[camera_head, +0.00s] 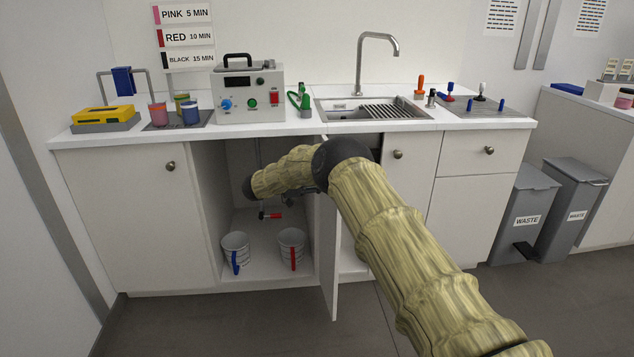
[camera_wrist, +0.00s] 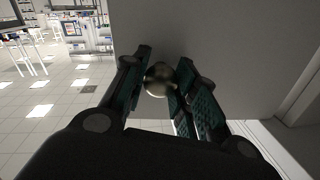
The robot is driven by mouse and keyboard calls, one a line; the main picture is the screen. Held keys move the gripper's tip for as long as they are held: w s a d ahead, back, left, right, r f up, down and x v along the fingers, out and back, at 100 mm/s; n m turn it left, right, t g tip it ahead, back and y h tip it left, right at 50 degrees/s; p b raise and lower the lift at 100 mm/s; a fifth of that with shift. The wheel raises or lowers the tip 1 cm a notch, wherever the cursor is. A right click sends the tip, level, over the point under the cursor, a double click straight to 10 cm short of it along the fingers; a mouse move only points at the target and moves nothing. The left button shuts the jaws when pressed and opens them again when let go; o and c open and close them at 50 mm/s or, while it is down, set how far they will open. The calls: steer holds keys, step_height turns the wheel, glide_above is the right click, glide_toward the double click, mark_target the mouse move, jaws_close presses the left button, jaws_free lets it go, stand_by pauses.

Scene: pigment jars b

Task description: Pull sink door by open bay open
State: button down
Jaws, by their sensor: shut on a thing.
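The sink door (camera_head: 329,262) is the pale panel beside the open bay (camera_head: 262,215). In the head view it stands swung out from the cabinet front, nearly edge-on. My gripper (camera_head: 312,191) is at the door's upper part, on the open-bay side, partly hidden by my arm. In the wrist view the door (camera_wrist: 225,60) fills the upper right, and its round metal knob (camera_wrist: 159,80) sits between the fingers of my gripper (camera_wrist: 163,72). The gripper is shut on the knob.
Two mugs, one with a blue handle (camera_head: 235,254) and one with a red handle (camera_head: 291,249), stand in the open bay. The left cabinet door (camera_head: 135,220) is closed. Grey waste bins (camera_head: 524,215) stand at right. The floor in front is clear.

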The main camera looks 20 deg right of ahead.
steer(key=shift+s+d+f, duration=0.1)
steer(key=shift+s+d, duration=0.05)
steer(key=shift+d, duration=0.05)
steer(key=c, duration=1.1)
jaws_free()
steer(key=shift+a, duration=0.15)
steer(key=shift+a, duration=0.2)
steer(key=w+a, duration=0.2)
steer(key=a, duration=0.9)
steer(key=shift+a, duration=0.15)
steer(key=shift+w, duration=0.1)
